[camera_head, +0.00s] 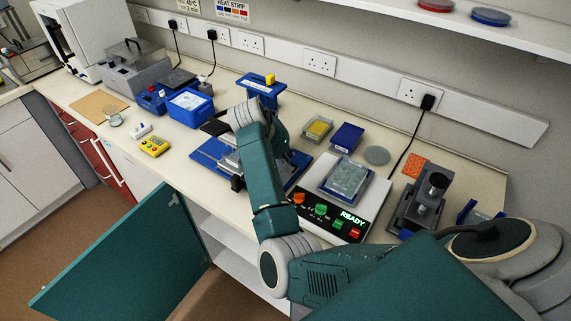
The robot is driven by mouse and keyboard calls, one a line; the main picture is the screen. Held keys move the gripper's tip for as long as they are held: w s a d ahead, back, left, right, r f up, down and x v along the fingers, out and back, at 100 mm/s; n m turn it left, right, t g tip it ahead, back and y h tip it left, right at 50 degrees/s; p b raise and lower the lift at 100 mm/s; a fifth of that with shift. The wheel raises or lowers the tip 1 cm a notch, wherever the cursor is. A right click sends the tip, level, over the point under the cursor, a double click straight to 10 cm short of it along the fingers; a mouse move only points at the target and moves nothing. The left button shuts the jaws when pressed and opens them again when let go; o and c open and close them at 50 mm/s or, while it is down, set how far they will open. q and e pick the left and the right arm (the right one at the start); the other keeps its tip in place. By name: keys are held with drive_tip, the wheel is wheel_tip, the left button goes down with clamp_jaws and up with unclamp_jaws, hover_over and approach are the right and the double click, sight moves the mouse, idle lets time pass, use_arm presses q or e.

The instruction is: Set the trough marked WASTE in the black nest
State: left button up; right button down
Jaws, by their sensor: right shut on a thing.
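My right arm comes in from the right and bends over the middle of the bench. My right gripper (284,154) is mostly hidden behind the forearm, low over the blue tray (208,154). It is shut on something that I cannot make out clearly. Pale, clear-looking pieces show on the tray on both sides of the forearm. No WASTE marking is readable. My left gripper is out of view.
A white READY device (378,217) with a clear plate stands right of the forearm. A blue tub (190,107) and yellow controller (154,146) are left. A black-and-grey instrument (424,205) stands at right. A green cabinet door (120,255) hangs open below the bench.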

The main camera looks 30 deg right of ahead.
sight(283, 167)
drive_tip(key=shift+f, duration=0.7)
wheel_tip(283, 167, down, 4)
drive_tip(key=shift+r+p, duration=0.25)
drive_tip(key=shift+p, duration=0.35)
drive_tip(key=shift+f, duration=0.6)
drive_tip(key=c, duration=1.9)
unclamp_jaws()
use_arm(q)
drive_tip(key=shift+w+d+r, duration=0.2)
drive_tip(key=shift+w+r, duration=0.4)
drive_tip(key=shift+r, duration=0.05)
use_arm(e)
drive_tip(key=shift+o, duration=0.2)
drive_tip(key=shift+r, duration=0.1)
